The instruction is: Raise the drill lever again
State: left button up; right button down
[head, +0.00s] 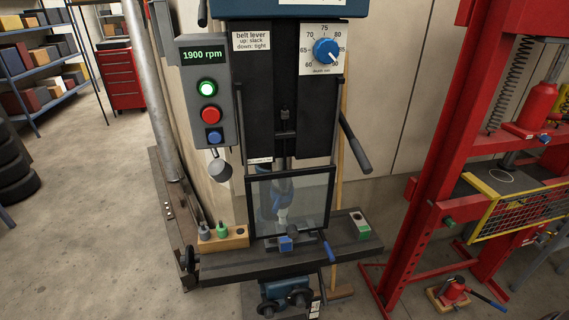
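The drill press stands in the middle of the head view. Its drill lever (355,145) sticks out on the right side of the head, and its dark grip slants down to the right. A clear guard with a black frame (331,205) stands in front of the spindle, and a blue and pale part (282,200) shows through it. A small blue piece (286,243) sits in the vise below. The control box (207,100) reads 1900 rpm, and its green button is lit. Neither of my grippers is in view.
A wooden block with small bottles (222,236) stands on the left of the drill table (225,265), and a green and white box (359,224) on the right. A red press frame (425,190) stands at right. Shelves and a red cabinet (121,78) are at back left.

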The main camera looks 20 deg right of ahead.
aim_at(364, 161)
jog(key=u, duration=1.3)
jog(key=k, duration=0.65)
jog(key=z, duration=1)
